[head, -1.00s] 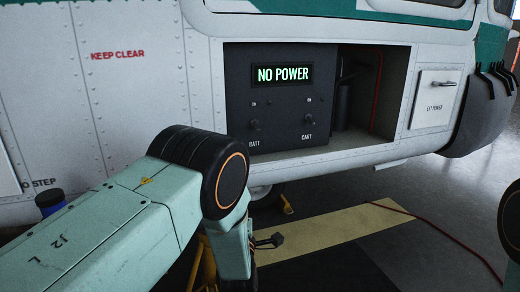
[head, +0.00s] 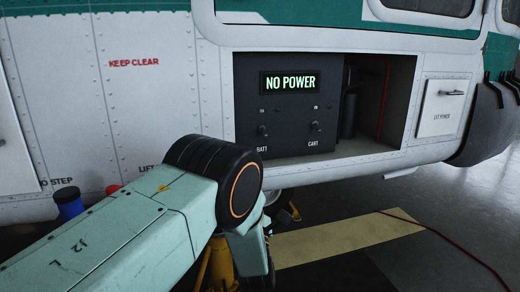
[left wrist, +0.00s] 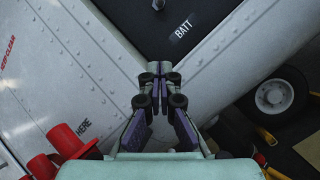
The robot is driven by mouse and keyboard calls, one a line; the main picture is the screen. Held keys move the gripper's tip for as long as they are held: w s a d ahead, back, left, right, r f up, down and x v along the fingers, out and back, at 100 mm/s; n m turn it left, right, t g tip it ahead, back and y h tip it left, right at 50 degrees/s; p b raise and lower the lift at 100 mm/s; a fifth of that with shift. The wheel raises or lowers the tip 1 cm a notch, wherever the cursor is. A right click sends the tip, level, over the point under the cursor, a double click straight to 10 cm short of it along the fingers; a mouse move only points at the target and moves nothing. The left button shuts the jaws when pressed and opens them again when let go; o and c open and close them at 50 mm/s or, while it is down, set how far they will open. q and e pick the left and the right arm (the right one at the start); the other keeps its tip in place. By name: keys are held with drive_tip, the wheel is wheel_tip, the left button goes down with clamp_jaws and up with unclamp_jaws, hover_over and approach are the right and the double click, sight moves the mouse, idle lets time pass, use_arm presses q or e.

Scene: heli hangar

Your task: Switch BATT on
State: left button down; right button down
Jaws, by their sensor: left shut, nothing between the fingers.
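The dark power panel (head: 285,105) is set in an open bay in the helicopter's side. Its display (head: 290,82) reads NO POWER in green. The BATT switch (head: 262,130) is the left toggle, with ON marked above it; its lever seems to point down but is small. In the left wrist view the BATT label (left wrist: 183,27) and the toggle (left wrist: 158,4) show at the top edge. My left gripper (left wrist: 160,72) is shut and empty, just below the panel's lower corner in that view, apart from the switch. In the head view my arm hides it. My right gripper is not in view.
The CART switch (head: 315,127) is right of BATT. The bay's right part holds a dark cylinder and a red cable (head: 384,100). An EXT POWER hatch (head: 441,107) is farther right. Red parts (left wrist: 65,145) and a wheel (left wrist: 275,97) show in the wrist view.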

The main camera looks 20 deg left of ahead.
sight(264, 133)
use_arm(q)
drive_tip(key=b+x, duration=0.3)
drive_tip(key=x, duration=0.6)
drive_tip(key=shift+w+a+r+b, duration=0.1)
drive_tip(key=shift+w+b, duration=0.25)
drive_tip(key=shift+w, duration=0.05)
drive_tip(key=shift+w+d+r+b, duration=0.2)
drive_tip(key=shift+d+r+b, duration=0.1)
drive_tip(key=shift+d+r, duration=0.4)
drive_tip(key=shift+w+d+r+b, duration=0.25)
drive_tip(key=shift+d+r, duration=0.45)
drive_tip(key=shift+s+r, duration=0.1)
